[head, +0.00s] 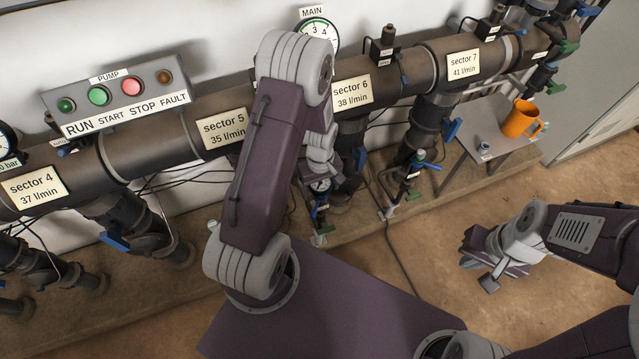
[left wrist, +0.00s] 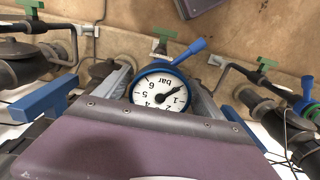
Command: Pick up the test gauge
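The test gauge (left wrist: 160,91) is a round white dial in bar with a blue rim, in the middle of the left wrist view. In the head view the gauge (head: 320,185) shows small, low on a pipe branch under the sector 6 sign. My left gripper (head: 321,170) is right at it. In the left wrist view its grey fingers (left wrist: 160,85) stand one on each side of the gauge, apart, with the gauge nearly filling the gap. Whether they press on it is hidden. My right gripper (head: 480,266) is far from the gauge, above the floor; its finger gap is unclear.
The large manifold pipe (head: 150,145) runs along the wall. A small table (head: 500,150) holds an orange mug (head: 520,119). Open floor (head: 440,220) lies at right.

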